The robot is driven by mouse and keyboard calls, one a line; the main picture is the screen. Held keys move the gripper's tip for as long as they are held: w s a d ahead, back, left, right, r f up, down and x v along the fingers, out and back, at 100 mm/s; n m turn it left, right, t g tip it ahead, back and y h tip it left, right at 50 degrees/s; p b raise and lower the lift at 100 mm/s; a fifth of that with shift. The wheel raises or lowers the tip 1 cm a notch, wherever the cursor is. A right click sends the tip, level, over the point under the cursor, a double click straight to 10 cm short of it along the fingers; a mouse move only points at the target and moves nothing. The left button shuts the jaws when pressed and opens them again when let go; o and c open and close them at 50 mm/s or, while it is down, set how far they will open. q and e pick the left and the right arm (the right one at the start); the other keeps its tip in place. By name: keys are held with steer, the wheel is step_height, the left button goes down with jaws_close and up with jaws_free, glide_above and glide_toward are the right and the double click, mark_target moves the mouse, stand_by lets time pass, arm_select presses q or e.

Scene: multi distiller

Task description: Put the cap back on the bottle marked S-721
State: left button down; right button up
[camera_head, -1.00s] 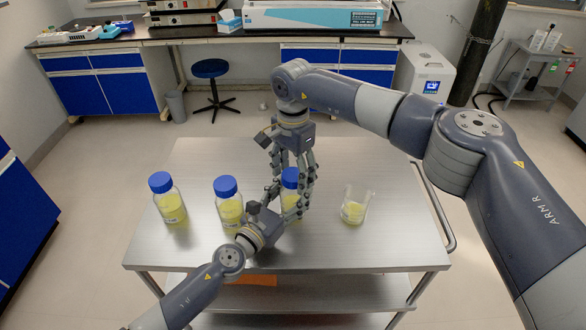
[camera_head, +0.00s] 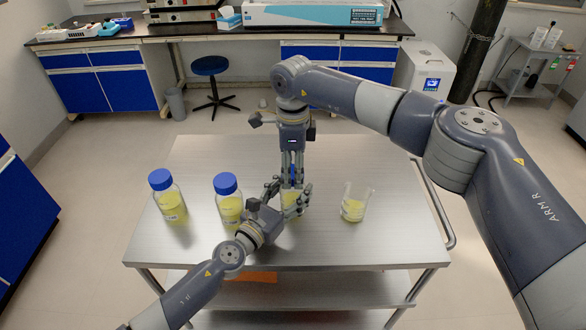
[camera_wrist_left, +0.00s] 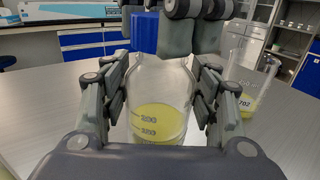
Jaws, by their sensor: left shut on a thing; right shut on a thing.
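A clear bottle of yellow liquid (camera_head: 292,201) stands on the steel table, the rightmost of the bottles. It also shows in the left wrist view (camera_wrist_left: 160,110), upright; no S-721 mark is readable. My left gripper (camera_head: 289,201) is shut around its body, fingers on both sides (camera_wrist_left: 160,95). A blue cap (camera_wrist_left: 145,32) is at the bottle's top in the left wrist view; whether it is fully seated cannot be told. My right gripper (camera_head: 292,180) points down from above and is shut on the cap.
Two blue-capped bottles (camera_head: 168,196) (camera_head: 229,200) stand to the left on the table (camera_head: 340,247). A beaker of yellow liquid (camera_head: 354,203) stands close on the right. The table's front and right areas are clear.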

steer(key=m, duration=1.5)
steer(key=o, duration=1.2)
steer(key=shift+a, duration=0.1)
steer(key=shift+o, duration=0.2)
step_height(320, 180, up, 12)
